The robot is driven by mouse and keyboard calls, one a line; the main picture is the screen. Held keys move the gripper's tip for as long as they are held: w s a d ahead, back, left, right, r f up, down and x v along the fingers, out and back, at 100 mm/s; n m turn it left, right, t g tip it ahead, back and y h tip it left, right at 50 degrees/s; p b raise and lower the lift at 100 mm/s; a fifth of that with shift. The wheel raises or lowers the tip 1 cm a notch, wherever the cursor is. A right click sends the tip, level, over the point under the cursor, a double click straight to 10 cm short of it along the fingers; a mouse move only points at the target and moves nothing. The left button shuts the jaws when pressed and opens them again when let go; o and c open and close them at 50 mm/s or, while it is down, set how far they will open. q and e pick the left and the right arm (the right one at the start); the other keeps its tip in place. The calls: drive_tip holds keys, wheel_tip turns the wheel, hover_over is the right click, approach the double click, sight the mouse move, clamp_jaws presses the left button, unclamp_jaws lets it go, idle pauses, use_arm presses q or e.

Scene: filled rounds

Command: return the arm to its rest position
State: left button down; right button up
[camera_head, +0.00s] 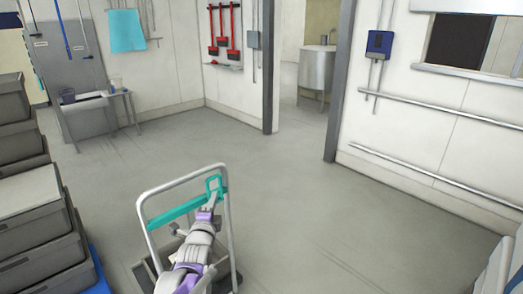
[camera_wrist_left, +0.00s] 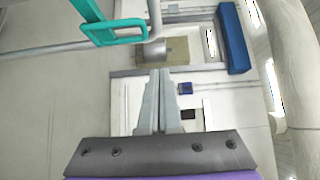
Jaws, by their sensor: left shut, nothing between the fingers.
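My left arm (camera_head: 200,241), white with purple bands, reaches up from the bottom of the head view. My left gripper (camera_head: 212,201) is at its far end, beside the teal bar of a cart frame. In the left wrist view its two grey fingers (camera_wrist_left: 160,75) are together, with nothing between them. They point away from the camera into open air. My right gripper is in neither view.
A grey tubular cart frame (camera_head: 181,176) with a teal crossbar and loop (camera_head: 214,186) stands around my left arm; the loop also shows in the left wrist view (camera_wrist_left: 117,31). Stacked grey crates (camera_head: 35,200) stand at the left. The middle floor (camera_head: 270,170) is clear.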

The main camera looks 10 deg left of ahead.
use_arm(q)
drive_tip(key=s+d+f+n+g+p, duration=0.2)
drive_tip(key=s+n+g, duration=0.2)
drive_tip(key=s, duration=0.8)
drive_tip(key=s+d+f+n+g+h+p, duration=0.1)
drive_tip(key=s+d+f+n+g+p, duration=0.2)
drive_tip(key=s+n, duration=0.4)
drive_tip(key=s+d+f+n+g+h+p, duration=0.1)
drive_tip(key=s+n+g, duration=0.4)
drive_tip(key=s, duration=1.4)
drive_tip(key=shift+d+f+n+p, duration=0.3)
drive_tip(key=shift+d+f+p, duration=0.6)
drive_tip(key=shift+d, duration=0.05)
